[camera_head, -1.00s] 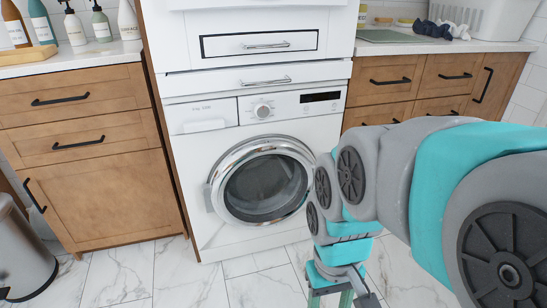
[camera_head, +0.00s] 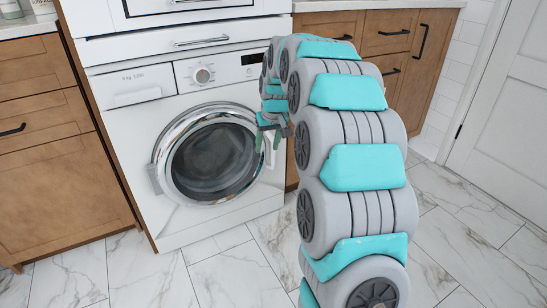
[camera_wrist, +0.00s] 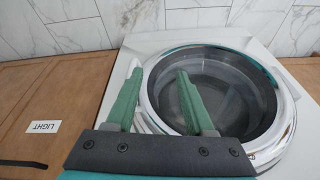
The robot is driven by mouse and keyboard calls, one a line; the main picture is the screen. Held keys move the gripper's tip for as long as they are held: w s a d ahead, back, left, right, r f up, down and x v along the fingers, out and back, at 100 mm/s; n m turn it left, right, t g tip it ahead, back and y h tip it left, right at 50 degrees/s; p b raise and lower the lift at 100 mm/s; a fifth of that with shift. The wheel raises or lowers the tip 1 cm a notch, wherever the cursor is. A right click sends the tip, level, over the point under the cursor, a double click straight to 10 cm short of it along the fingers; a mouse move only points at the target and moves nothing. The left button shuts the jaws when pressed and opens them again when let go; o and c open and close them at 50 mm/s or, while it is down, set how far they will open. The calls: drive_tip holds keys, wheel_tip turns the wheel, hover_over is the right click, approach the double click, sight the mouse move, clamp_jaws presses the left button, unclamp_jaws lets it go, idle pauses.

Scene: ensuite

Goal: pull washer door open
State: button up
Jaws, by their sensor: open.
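The white washer (camera_head: 170,220) stands under a white upper unit. Its round door (camera_head: 212,158) has a chrome ring and dark glass, and looks shut. My gripper (camera_head: 266,148) is in front of the door's right side. In the wrist view my gripper (camera_wrist: 157,85) has its two green fingers apart with nothing between them. One finger overlaps the door glass (camera_wrist: 225,95) in that view, and the other is by the chrome ring's edge. I cannot tell whether either touches the door.
Wooden cabinets stand left (camera_head: 60,170) and right (camera_head: 375,45) of the washer. A white door (camera_head: 505,100) is at the far right. The marble floor (camera_head: 220,265) in front of the washer is clear. A drawer handle (camera_head: 203,41) juts out above.

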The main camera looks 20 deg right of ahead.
drive_tip(key=t+b, duration=0.1)
hover_over(274, 163)
drive_tip(key=s, duration=0.2)
wheel_tip(274, 163, down, 4)
drive_tip(key=shift+d+b+x, duration=0.2)
drive_tip(key=shift+b+x, duration=0.25)
drive_tip(key=shift+x, duration=3.5)
clamp_jaws()
